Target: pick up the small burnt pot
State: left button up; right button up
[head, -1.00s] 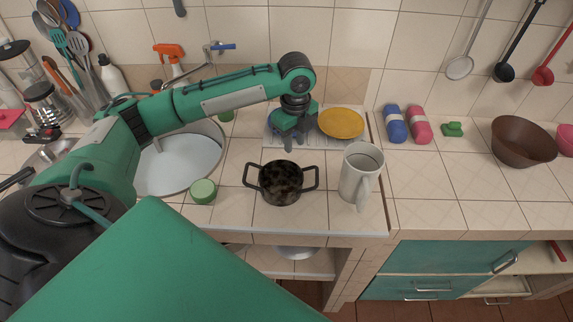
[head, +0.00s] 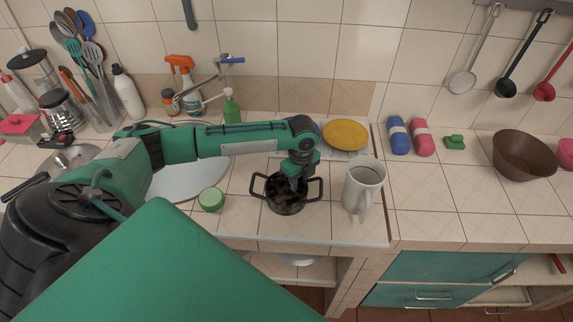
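The small burnt pot (head: 284,205) stands upright on the tiled counter, dark with two side handles and a blackened inside. My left gripper (head: 297,186) points down over the pot, with its fingers at the right back part of the rim. The fingertips are small and partly hidden against the dark pot, so I cannot tell whether they are open or shut, or touching the rim. My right gripper is not in view.
A white mug (head: 361,190) stands close to the right of the pot. A green round sponge (head: 211,199) lies to its left, by the sink (head: 190,181). A yellow plate (head: 345,134) is behind. The counter right of the mug is clear.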

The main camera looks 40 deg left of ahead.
pick_arm(q)
grip_shut()
